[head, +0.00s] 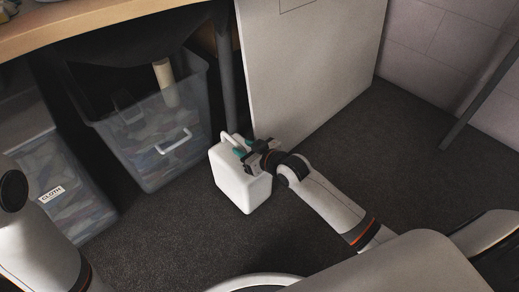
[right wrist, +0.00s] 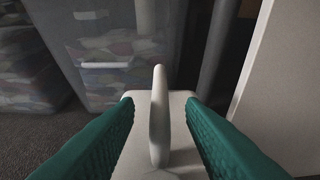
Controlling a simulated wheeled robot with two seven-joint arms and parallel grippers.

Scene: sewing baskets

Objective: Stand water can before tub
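The water can (head: 238,183) is a white, boxy canister with a loop handle on top. It looks upright on the dark floor, to the right of the clear tub (head: 150,165) and slightly in front of it. My right gripper (head: 248,149) is at the top of the can. In the right wrist view its green fingers (right wrist: 159,110) are open on both sides of the can's handle (right wrist: 159,135), with a gap on each side. The tub has a pale handle and colourful cloth inside. My left arm shows at the left edge, but its gripper is out of view.
A second bin labelled CLOTH (head: 75,205) stands at the left. A table (head: 90,22) overhangs the tubs. A grey table leg (head: 226,85) and a pale board (head: 300,75) stand behind the can. Floor (head: 165,235) is free in front of the tubs.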

